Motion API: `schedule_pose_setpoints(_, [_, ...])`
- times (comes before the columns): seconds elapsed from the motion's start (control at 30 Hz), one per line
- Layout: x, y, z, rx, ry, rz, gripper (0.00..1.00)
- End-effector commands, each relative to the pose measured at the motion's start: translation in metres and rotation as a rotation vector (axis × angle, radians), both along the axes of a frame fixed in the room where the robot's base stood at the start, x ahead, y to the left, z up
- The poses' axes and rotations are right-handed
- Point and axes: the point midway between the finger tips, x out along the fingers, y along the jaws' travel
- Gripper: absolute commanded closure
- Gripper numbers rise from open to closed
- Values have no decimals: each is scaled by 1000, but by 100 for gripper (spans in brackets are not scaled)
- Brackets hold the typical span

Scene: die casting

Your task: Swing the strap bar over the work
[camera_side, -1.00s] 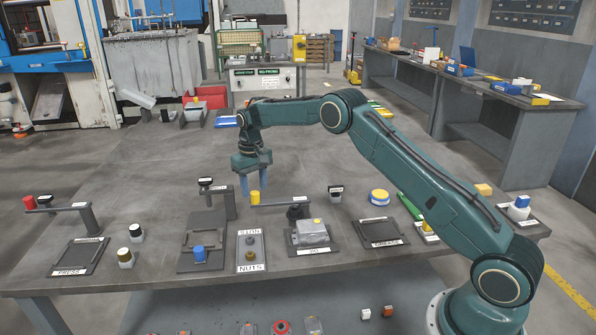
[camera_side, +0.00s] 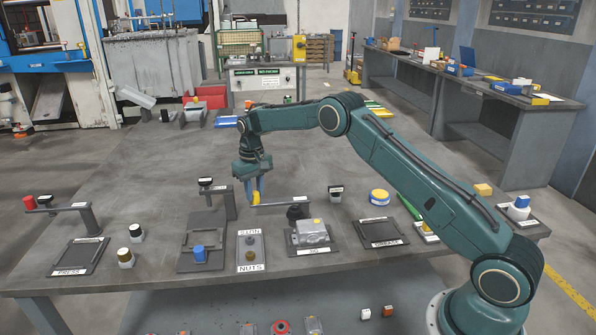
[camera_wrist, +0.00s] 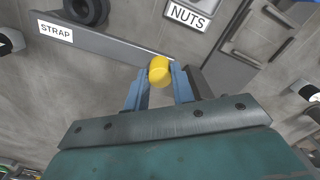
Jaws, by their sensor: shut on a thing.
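The strap bar (camera_side: 284,202) is a flat grey arm with a yellow knob (camera_side: 255,198) at its left end, and it reaches left from a dark round pivot (camera_side: 296,212). In the wrist view the bar (camera_wrist: 105,45) carries a STRAP label, and the yellow knob (camera_wrist: 160,70) sits between my blue fingers. My gripper (camera_side: 257,190) is shut on the knob. The work, a grey block (camera_side: 312,232), rests on a dark fixture plate (camera_side: 332,247) in front of the pivot. The bar is behind the block, not across it.
A NUTS tray (camera_side: 251,267) stands left of the block's fixture. Further left are a fixture with a blue knob (camera_side: 199,253) and the PRESS plate (camera_side: 78,268). An empty dark plate (camera_side: 380,232) lies to the right, near a yellow-topped blue button (camera_side: 379,196).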

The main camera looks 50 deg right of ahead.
Motion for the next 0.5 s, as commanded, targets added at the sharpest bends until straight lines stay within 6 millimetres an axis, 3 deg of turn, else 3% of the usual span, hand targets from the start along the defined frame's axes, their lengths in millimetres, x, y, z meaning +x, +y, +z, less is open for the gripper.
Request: schedule_pose_setpoints(0.5, [-16,15,1,0,0,149,100])
